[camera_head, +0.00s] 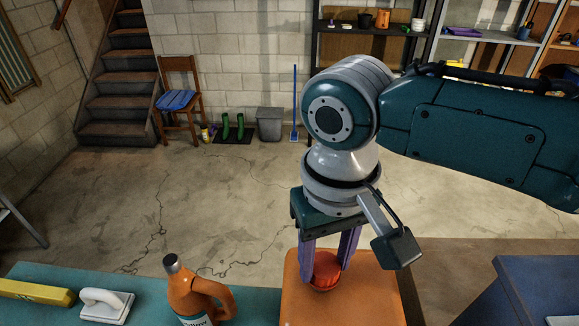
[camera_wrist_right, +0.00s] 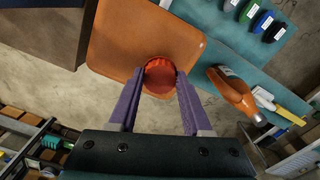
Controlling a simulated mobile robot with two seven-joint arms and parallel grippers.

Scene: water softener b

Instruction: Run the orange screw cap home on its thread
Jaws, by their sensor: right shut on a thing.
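The orange screw cap (camera_head: 326,267) sits on top of the orange water softener (camera_head: 300,300), near its far edge. My right gripper (camera_head: 330,268) points down from above, with its two purple fingers on either side of the cap. It is shut on the cap. In the right wrist view the cap (camera_wrist_right: 159,76) shows between the fingertips (camera_wrist_right: 158,82), over the rim of the orange top (camera_wrist_right: 120,40). The thread under the cap is hidden. My left gripper is in neither view.
An orange bottle (camera_head: 195,297) with a grey cap stands on the teal bench (camera_head: 145,290) left of the softener. A white-handled brush (camera_head: 105,304) and a yellow block (camera_head: 35,293) lie further left. A dark blue box (camera_head: 535,285) stands at the right. Open floor lies beyond.

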